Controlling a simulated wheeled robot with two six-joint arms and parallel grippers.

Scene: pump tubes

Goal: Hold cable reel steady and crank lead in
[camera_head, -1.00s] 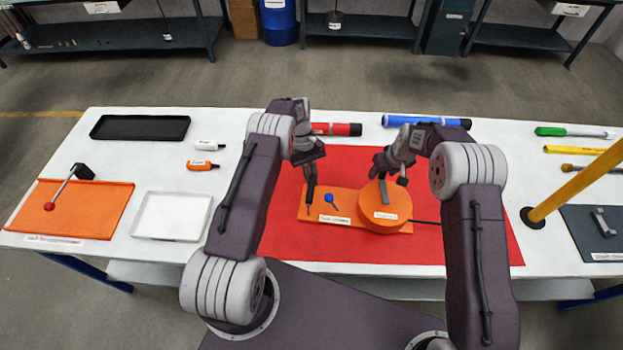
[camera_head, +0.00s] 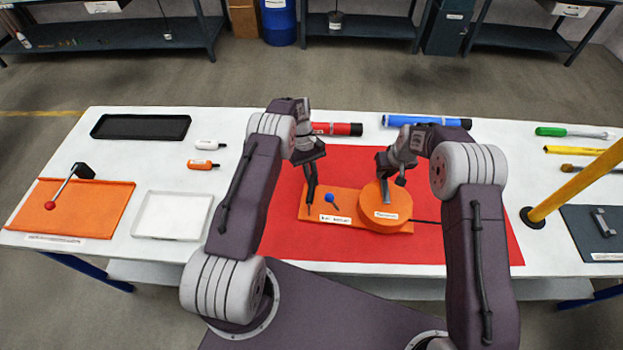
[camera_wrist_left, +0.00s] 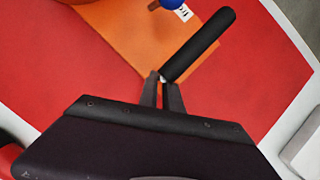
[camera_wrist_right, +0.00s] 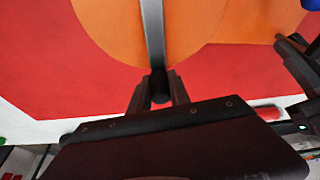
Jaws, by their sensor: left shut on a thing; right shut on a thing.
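The round orange cable reel (camera_head: 400,216) sits on the right part of a flat orange base (camera_head: 348,222) on a red mat. A dark lead (camera_head: 427,222) runs from it to the right. A grey crank arm (camera_head: 386,192) lies across its top; it also shows in the right wrist view (camera_wrist_right: 152,30). My right gripper (camera_wrist_right: 158,92) is shut on the crank's dark knob (camera_wrist_right: 160,84). At the base's left end stands a black bar handle (camera_head: 310,190). My left gripper (camera_wrist_left: 163,90) is shut on this handle (camera_wrist_left: 205,42). A small blue knob (camera_head: 329,198) stands between handle and reel.
The red mat (camera_head: 470,215) is bare around the base. Red (camera_head: 345,129) and blue (camera_head: 425,122) tubes lie behind it. A yellow post (camera_head: 575,185) rises at the right. A white tray (camera_head: 172,216) and an orange panel (camera_head: 105,210) are at the left.

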